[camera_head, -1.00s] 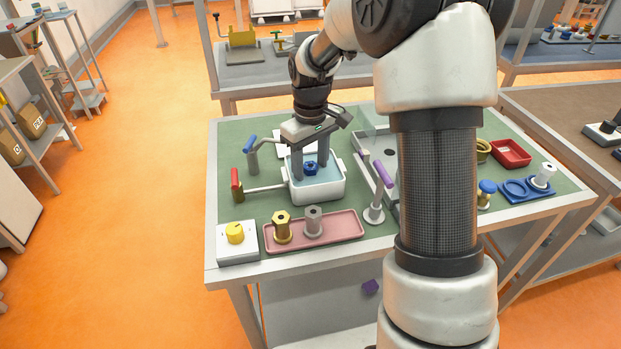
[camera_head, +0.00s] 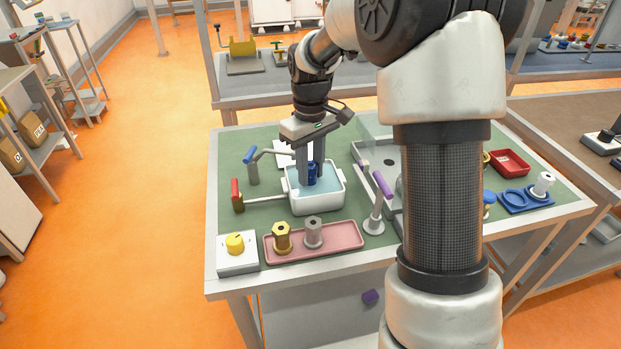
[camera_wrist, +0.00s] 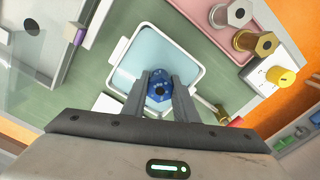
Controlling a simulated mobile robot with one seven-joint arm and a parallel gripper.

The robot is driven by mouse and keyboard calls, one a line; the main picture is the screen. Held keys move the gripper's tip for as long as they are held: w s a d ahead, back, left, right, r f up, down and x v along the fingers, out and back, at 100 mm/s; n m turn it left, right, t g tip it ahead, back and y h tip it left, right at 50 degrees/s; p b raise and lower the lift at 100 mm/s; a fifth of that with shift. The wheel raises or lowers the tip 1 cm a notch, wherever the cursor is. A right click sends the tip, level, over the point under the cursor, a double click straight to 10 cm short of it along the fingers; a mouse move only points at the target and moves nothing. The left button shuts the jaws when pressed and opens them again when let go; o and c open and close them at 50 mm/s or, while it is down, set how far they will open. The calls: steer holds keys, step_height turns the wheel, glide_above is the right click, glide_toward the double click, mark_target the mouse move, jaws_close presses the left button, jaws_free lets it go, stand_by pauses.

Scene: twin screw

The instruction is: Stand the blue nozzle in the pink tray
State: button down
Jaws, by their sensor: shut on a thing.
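The blue nozzle (camera_head: 312,172) is held between the two fingers of my gripper (camera_head: 311,174), over the white basin (camera_head: 318,207) with pale blue liquid. In the wrist view the nozzle (camera_wrist: 160,88) shows a hexagonal top with a dark hole, and my gripper (camera_wrist: 160,92) is shut on it from both sides. It appears upright. The nozzle's lower end is hard to make out. The pink tray (camera_head: 343,236) lies in front of the basin. A brass nozzle (camera_head: 282,238) and a grey nozzle (camera_head: 313,232) stand in its left and middle parts; its right part is bare.
A yellow knob on a white box (camera_head: 235,243) is left of the tray. Red-handled (camera_head: 236,194) and blue-handled (camera_head: 249,157) pipes stand left of the basin. A purple-handled post (camera_head: 378,205) stands between basin and my arm. A red tray (camera_head: 509,163) is at right.

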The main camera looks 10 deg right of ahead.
mark_target(313, 167)
steer(key=r, duration=0.2)
steer(key=r+p, duration=0.1)
steer(key=r, duration=0.1)
steer(key=s+r+p, duration=0.1)
steer(key=r, duration=0.1)
steer(key=shift+d+r, duration=0.15)
steer(key=shift+r, duration=0.15)
steer(key=s+d+f+p, duration=0.1)
steer(key=s+d+p, duration=0.1)
steer(key=s+p, duration=0.3)
steer(key=s+d+f+p, duration=0.1)
steer(key=s+f+p, duration=0.15)
steer(key=s, duration=0.45)
steer(key=shift+s+d+f+b, duration=0.15)
steer(key=shift+s+f+b, duration=0.1)
steer(key=shift+f+b, duration=0.7)
steer(key=shift+s+d+f+b, duration=0.15)
steer(key=shift+f+b, duration=0.4)
steer(key=shift+f, duration=0.7)
steer(key=shift+s+f+b, duration=0.1)
steer(key=shift+f+b, duration=0.7)
steer(key=shift+f, duration=0.1)
steer(key=c, duration=1.3)
jaws_free()
steer(key=shift+c, duration=0.2)
steer(key=shift+o, duration=0.4)
